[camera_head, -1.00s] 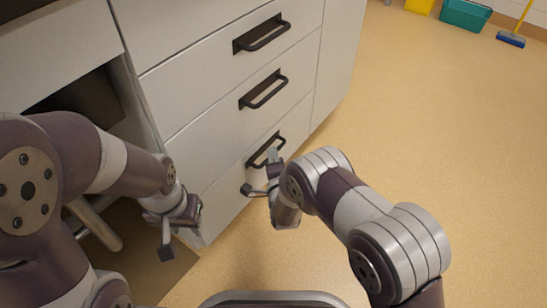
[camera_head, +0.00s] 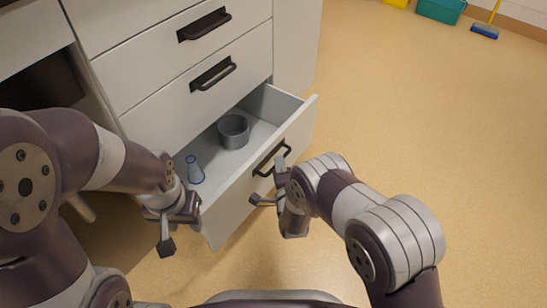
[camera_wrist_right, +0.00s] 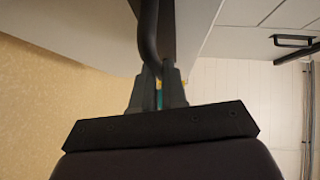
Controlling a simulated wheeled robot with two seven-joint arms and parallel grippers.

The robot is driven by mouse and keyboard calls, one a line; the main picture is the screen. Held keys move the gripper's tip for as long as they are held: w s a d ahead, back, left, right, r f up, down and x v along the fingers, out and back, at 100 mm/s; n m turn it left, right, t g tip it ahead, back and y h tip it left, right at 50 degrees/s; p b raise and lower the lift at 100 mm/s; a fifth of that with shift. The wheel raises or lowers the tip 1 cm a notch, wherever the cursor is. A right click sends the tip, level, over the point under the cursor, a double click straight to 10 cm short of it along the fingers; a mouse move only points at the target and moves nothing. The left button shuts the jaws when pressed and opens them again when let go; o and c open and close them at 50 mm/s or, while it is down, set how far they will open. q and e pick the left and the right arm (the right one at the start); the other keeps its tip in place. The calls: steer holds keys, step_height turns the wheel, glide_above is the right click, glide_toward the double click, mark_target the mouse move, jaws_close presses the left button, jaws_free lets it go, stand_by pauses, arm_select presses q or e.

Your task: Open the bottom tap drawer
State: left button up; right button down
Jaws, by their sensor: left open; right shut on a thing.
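The bottom drawer (camera_head: 236,213) of the white cabinet stands pulled out, its inside showing. Its dark bar handle (camera_head: 272,158) is on the front face. My right gripper (camera_head: 270,182) is at that handle, shut on it; in the right wrist view the fingers (camera_wrist_right: 158,92) close around the dark handle bar (camera_wrist_right: 148,40). My left gripper (camera_head: 180,226) is open and empty, in front of the left end of the drawer.
Inside the drawer are a grey round bowl (camera_head: 233,131) and a small clear flask (camera_head: 194,170). Two upper drawers, the middle one (camera_head: 190,95) included, are shut. A teal bin (camera_head: 441,10) and a blue broom (camera_head: 485,32) stand far off. The floor to the right is clear.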

steer(key=s+d+p, duration=0.3)
steer(key=s+d, duration=0.3)
steer(key=d, duration=0.2)
steer(key=shift+s+d+p, duration=0.2)
steer(key=shift+p, duration=0.1)
steer(key=shift+f, duration=0.15)
steer(key=c, duration=1.2)
jaws_free()
steer(key=shift+o, duration=0.2)
steer(key=s+d+r+p, duration=0.2)
steer(key=s+p, duration=0.3)
steer(key=s, duration=0.7)
steer(key=shift+s, duration=0.15)
